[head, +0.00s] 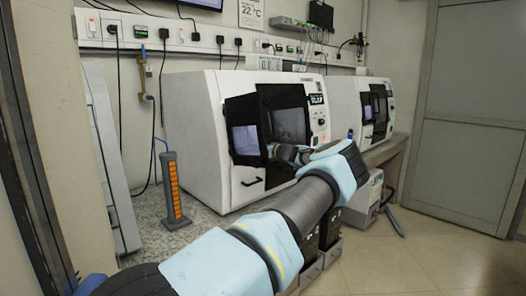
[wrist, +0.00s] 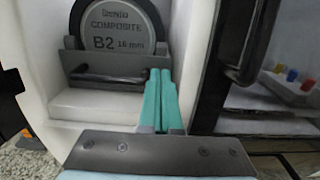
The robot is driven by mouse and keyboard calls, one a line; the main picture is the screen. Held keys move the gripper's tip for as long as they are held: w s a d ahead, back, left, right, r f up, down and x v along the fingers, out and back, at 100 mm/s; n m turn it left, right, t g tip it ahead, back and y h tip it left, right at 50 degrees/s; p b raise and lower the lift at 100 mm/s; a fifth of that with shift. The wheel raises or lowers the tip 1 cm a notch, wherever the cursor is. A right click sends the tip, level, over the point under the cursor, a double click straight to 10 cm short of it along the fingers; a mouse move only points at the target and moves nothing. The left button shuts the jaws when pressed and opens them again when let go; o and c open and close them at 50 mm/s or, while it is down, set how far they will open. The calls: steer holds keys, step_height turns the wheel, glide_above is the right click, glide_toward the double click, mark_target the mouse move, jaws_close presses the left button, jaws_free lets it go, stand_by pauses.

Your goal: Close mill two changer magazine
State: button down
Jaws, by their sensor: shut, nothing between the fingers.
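Two white milling machines stand on the bench: a near mill (head: 195,120) and a far mill (head: 347,100). My arm reaches to the near mill's front, with my gripper (head: 290,153) small and partly hidden at its dark opening. In the wrist view, my gripper (wrist: 161,100) has its teal fingers shut and empty. They point at the right end of a grey holder (wrist: 100,68) with a dark handle. A round blank marked "Composite B2 16 mm" (wrist: 117,22) stands in the holder, inside a white recess (wrist: 95,105). Contact with the holder cannot be told.
A dark-framed panel (head: 243,125) stands out at the near mill's front left. In the wrist view, a dark frame (wrist: 237,45) borders an opening with small coloured pieces (wrist: 290,74). An orange-slotted rack (head: 174,187) stands on the bench at left. Floor is clear at right.

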steer(key=shift+w+a, duration=0.4)
steer(key=shift+a, duration=0.05)
steer(key=shift+a+r, duration=0.1)
steer(key=shift+r, duration=0.05)
steer(key=shift+w+a+r, duration=0.1)
steer(key=shift+r, duration=0.05)
